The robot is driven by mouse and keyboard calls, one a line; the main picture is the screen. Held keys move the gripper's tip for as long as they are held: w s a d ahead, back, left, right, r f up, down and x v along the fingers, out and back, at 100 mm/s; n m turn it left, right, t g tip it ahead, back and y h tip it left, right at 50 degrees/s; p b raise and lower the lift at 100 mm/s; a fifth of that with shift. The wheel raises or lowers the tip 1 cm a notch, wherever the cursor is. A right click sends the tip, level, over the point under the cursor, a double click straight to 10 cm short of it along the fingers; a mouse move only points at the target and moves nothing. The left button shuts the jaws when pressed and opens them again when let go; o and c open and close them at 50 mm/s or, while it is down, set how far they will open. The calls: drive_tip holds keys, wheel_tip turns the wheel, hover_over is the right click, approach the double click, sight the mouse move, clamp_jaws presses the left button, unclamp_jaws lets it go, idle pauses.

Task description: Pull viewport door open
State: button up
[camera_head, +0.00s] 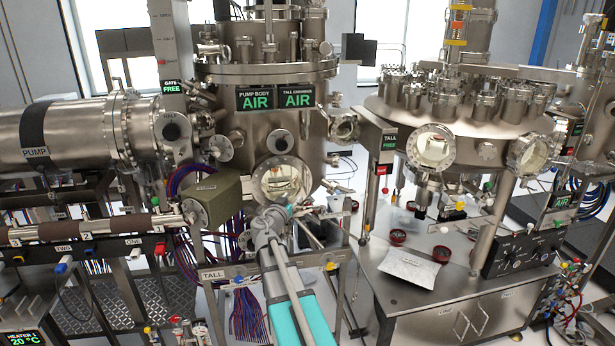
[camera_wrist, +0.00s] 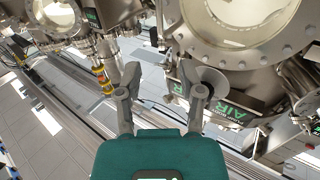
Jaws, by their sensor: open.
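The viewport door (camera_head: 258,186) is a round, bolted metal ring around a pale window, low on the front of the tall steel chamber (camera_head: 262,130). My gripper (camera_head: 272,214) is just below it in the head view and covers part of its lower rim; its fingers are hard to make out there. In the wrist view my gripper (camera_wrist: 166,82) is open, with nothing held between its fingers. A large bolted round window (camera_wrist: 240,22) fills the upper right there. A grey disc (camera_wrist: 211,82) lies by the right finger; I cannot tell whether they touch.
The pump (camera_head: 60,136) and a green box (camera_head: 216,196) stand left of the viewport. A second chamber (camera_head: 470,118) with round windows stands right, above a steel bench (camera_head: 450,262) holding a white packet (camera_head: 408,268) and dark red-rimmed dishes. Cables and thin rods surround my arm.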

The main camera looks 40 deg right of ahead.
idle(0.4)
hover_over(308, 194)
drive_tip(key=shift+w+d, duration=0.15)
drive_tip(key=shift+w, duration=0.1)
idle(0.5)
clamp_jaws()
idle(0.5)
